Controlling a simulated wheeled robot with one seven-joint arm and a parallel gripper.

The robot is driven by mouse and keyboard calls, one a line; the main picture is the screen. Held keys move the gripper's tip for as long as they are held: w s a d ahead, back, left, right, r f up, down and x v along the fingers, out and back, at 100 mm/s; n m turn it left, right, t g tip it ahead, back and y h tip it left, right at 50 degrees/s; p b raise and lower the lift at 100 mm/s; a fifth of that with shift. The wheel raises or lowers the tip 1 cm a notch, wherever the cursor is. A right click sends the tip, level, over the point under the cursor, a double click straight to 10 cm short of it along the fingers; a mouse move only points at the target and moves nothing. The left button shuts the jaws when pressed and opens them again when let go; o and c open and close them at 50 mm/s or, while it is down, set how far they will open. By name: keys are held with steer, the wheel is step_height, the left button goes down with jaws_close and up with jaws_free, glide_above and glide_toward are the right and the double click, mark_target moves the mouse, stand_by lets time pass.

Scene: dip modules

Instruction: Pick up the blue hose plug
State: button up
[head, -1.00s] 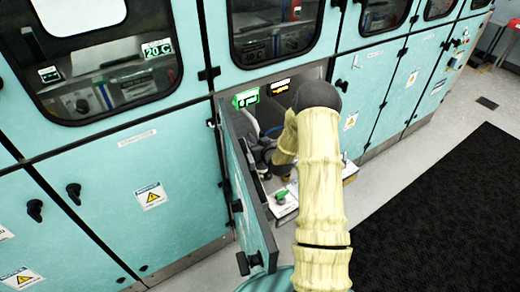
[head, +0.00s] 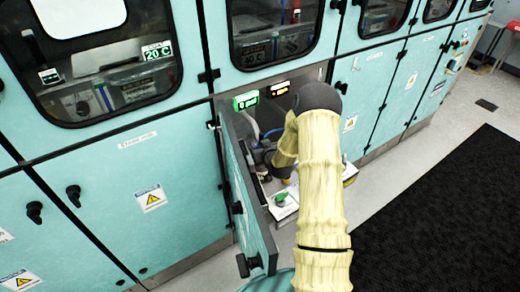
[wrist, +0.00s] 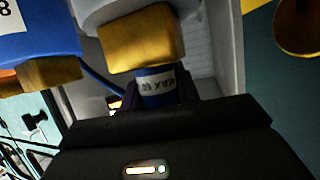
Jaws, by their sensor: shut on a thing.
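The blue hose plug (wrist: 157,86) shows in the wrist view as a short blue cylinder with a white printed label, just below a brass-coloured block (wrist: 140,38). My gripper (wrist: 160,97) is shut on it, with dark fingers at both sides of the blue part. The plug appears to be right up against the brass block; I cannot tell whether it is still joined to it. In the head view my sleeved arm reaches into the open cabinet and hides the plug and the fingertips.
A second blue part (wrist: 38,35) with a brass fitting (wrist: 40,76) is close by at the left in the wrist view. The open cabinet door (head: 248,195) stands left of my arm. A green knob (head: 281,199) sits low in the opening. Black matting (head: 445,215) covers clear floor at right.

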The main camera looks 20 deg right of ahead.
step_height(320, 180, up, 10)
steer(key=shift+b, duration=0.45)
steer(key=shift+w, duration=0.1)
steer(key=shift+a+f, duration=0.1)
steer(key=shift+f, duration=0.05)
stand_by(0.3)
